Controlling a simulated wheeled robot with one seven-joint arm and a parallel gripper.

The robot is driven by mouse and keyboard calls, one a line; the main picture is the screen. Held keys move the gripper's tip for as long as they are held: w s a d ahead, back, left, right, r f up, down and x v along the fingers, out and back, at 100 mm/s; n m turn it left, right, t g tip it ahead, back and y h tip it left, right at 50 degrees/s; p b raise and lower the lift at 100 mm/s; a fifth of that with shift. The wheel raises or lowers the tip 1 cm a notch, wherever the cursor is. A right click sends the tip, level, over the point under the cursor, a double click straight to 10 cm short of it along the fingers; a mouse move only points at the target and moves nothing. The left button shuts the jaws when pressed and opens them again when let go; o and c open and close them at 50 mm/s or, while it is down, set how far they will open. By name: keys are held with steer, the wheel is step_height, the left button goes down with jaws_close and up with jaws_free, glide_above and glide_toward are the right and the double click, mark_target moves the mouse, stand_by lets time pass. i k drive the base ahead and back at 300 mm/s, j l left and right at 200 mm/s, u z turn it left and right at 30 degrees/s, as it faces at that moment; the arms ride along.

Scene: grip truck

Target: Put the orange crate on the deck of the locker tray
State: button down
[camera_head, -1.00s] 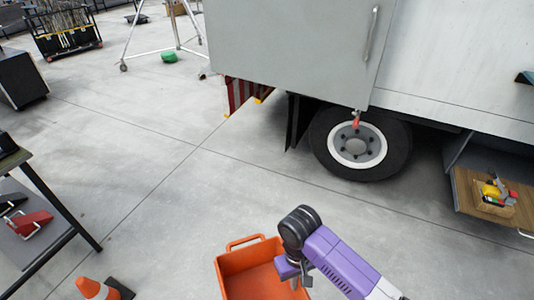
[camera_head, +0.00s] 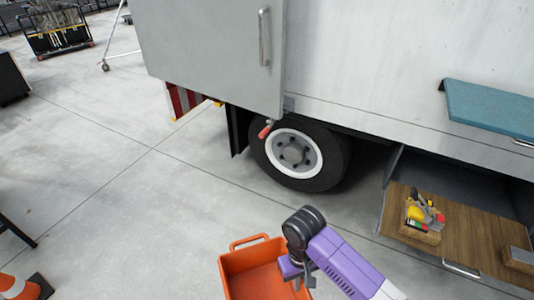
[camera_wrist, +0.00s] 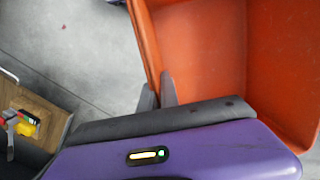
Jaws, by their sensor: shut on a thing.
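The orange crate (camera_head: 254,272) hangs from my gripper (camera_head: 296,284) at the bottom middle of the head view. In the wrist view the crate (camera_wrist: 205,50) fills the upper right, and my gripper's fingers (camera_wrist: 158,92) are shut on its near wall. The crate looks empty where its inside shows; its lower part is cut off in the head view. The locker tray (camera_head: 465,240) is pulled out low from the truck's side at the right, with a wooden deck. The crate is to the left of the tray and apart from it.
A small box of tools (camera_head: 422,220) stands on the tray's left part, and another small box (camera_head: 519,258) sits at its right. A teal shelf (camera_head: 490,110) juts out above. The truck wheel (camera_head: 295,155) and a traffic cone (camera_head: 18,288) flank open concrete floor.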

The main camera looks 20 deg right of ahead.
mark_target(467, 232)
steer(key=k+l, duration=0.1)
steer(key=l, duration=1)
steer(key=k+l, duration=0.15)
steer(key=l, duration=0.45)
steer(key=k+l, duration=0.1)
steer(key=l, duration=0.45)
steer(key=k+l, duration=0.1)
steer(key=l, duration=1)
steer(key=k+u, duration=0.05)
